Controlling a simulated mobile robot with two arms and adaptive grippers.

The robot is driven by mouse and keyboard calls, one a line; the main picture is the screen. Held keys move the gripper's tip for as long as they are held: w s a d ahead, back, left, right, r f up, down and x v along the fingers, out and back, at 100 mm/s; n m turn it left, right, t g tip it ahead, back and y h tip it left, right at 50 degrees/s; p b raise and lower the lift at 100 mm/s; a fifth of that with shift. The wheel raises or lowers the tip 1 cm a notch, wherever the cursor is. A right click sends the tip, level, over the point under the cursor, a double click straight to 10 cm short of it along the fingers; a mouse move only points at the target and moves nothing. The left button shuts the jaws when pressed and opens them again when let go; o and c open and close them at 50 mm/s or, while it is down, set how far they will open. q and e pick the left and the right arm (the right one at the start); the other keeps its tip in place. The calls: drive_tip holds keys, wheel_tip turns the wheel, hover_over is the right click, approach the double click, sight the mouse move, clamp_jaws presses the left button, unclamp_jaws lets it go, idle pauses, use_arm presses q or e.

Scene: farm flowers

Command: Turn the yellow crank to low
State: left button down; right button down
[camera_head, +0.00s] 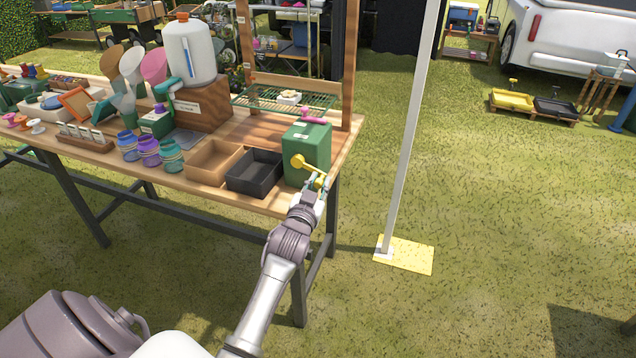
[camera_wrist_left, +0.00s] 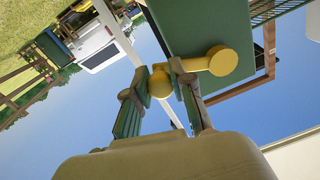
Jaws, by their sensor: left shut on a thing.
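The yellow crank (camera_head: 310,167) is on the front of a green box (camera_head: 318,142) at the right end of the wooden table. Its round hub is at the upper left, and its arm slopes down to the right. My left gripper (camera_head: 320,184) is at the crank's outer end. In the left wrist view, the crank (camera_wrist_left: 222,61) shows its hub, short arm and round knob. The left gripper (camera_wrist_left: 161,82) is shut on that knob, with a green-padded finger on each side. Any low mark is too small to read. My right gripper is not in view.
A black tray (camera_head: 255,172) and a wooden tray (camera_head: 213,160) stand left of the green box. A pink-handled thing (camera_head: 312,116) is on top of the box. A wire shelf (camera_head: 282,98) stands behind. A white pole (camera_head: 408,130) rises from the grass to the right.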

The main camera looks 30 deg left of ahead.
use_arm(q)
wheel_tip(320, 180, up, 6)
drive_tip(key=n+p, duration=0.7)
drive_tip(key=p, duration=0.1)
drive_tip(key=shift+f, duration=0.25)
drive_tip(key=shift+a+r+n+p, duration=0.15)
drive_tip(key=shift+r+n+p, duration=0.35)
drive_tip(key=shift+n+p, duration=0.45)
drive_tip(key=shift+s+a+r+n+h+p, duration=0.15)
drive_tip(key=shift+r+n+p, duration=0.15)
drive_tip(key=shift+n, duration=0.2)
drive_tip(key=shift+w+a+r+n+h+p, duration=0.15)
drive_tip(key=shift+n+p, duration=0.15)
drive_tip(key=shift+n, duration=0.15)
drive_tip(key=shift+s+a+r+n+h+p, duration=0.15)
drive_tip(key=shift+a+r+n+p, duration=0.4)
drive_tip(key=shift+n, duration=0.6)
drive_tip(key=shift+s+a+r+n+h+p, duration=0.1)
drive_tip(key=shift+s+a+r+n+p, duration=0.2)
drive_tip(key=shift+a+n, duration=0.6)
drive_tip(key=shift+s+a+r+n+h+p, duration=0.1)
drive_tip(key=shift+a+r+n+p, duration=0.35)
drive_tip(key=shift+n, duration=0.9)
drive_tip(key=shift+f, duration=0.1)
drive_tip(key=shift+d, duration=0.1)
drive_tip(key=c, duration=1)
unclamp_jaws()
